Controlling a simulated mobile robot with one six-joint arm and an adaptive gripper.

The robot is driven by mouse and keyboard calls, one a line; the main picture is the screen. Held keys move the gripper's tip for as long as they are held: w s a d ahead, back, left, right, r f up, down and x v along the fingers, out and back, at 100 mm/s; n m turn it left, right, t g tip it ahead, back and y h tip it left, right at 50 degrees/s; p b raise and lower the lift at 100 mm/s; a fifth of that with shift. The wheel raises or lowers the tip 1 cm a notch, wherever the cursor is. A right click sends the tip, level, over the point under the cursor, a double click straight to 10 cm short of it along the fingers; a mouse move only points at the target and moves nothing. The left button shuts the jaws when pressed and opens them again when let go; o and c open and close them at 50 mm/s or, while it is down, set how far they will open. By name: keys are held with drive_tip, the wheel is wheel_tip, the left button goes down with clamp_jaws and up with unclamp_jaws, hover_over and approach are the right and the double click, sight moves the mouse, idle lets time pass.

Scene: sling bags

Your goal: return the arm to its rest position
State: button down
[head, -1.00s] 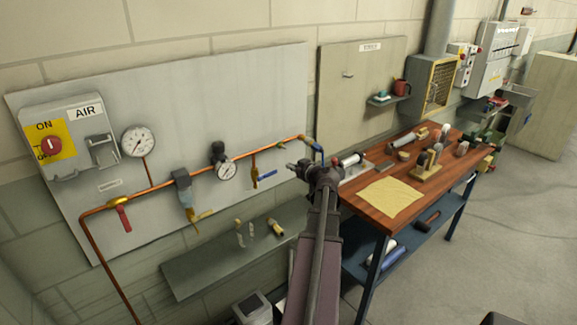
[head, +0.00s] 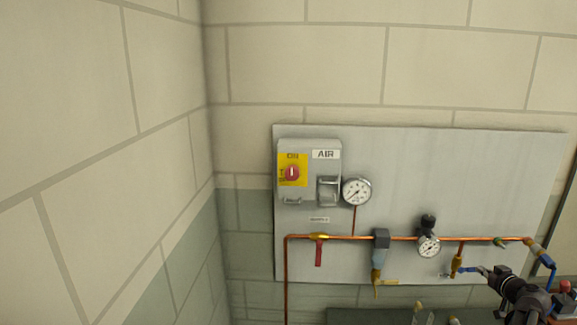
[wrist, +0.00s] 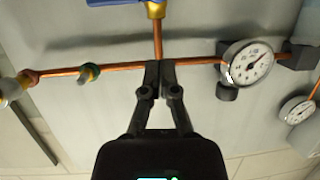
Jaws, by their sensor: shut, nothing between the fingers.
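My gripper (head: 484,270) is at the lower right of the head view, in front of the grey air panel (head: 480,165). In the wrist view its two dark fingertips (wrist: 159,70) are together, with nothing between them. They overlap the copper pipe (wrist: 110,68) in the picture; I cannot tell the gap behind them. My arm runs out of the head view at the lower right corner, so most of it is hidden.
A brass valve with a blue handle (head: 466,269) is just left of my gripper. A gauge (head: 428,245), a filter (head: 379,258), a red-handled valve (head: 319,252) and a switch box (head: 309,170) line the panel. A shelf (head: 370,316) is below. Bare wall is at left.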

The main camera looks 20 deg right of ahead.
drive_tip(key=w+a+f+n+g+y, duration=0.1)
drive_tip(key=w+a+f+g+y, duration=0.2)
drive_tip(key=a, duration=0.8)
drive_tip(key=w+a+f+n+g+y, duration=0.1)
drive_tip(key=w+a+f+y, duration=0.1)
drive_tip(key=w+a, duration=0.6)
drive_tip(key=w+a+f+n+g+y, duration=0.1)
drive_tip(key=w+a+f+g+y, duration=0.15)
drive_tip(key=a, duration=1.05)
drive_tip(key=s+a+f+g+h, duration=0.1)
drive_tip(key=s+a+g, duration=0.1)
drive_tip(key=a, duration=0.7)
drive_tip(key=s+a+f+g+h, duration=0.1)
drive_tip(key=s+a+f+g, duration=0.1)
drive_tip(key=a, duration=0.7)
drive_tip(key=s+a+f+g+h, duration=0.1)
drive_tip(key=s+a+f+g, duration=0.1)
drive_tip(key=a, duration=0.7)
drive_tip(key=s+g, duration=0.1)
drive_tip(key=s, duration=0.1)
drive_tip(key=shift+s+f+h, duration=0.2)
drive_tip(key=shift+s+h, duration=0.1)
drive_tip(key=shift+h, duration=0.05)
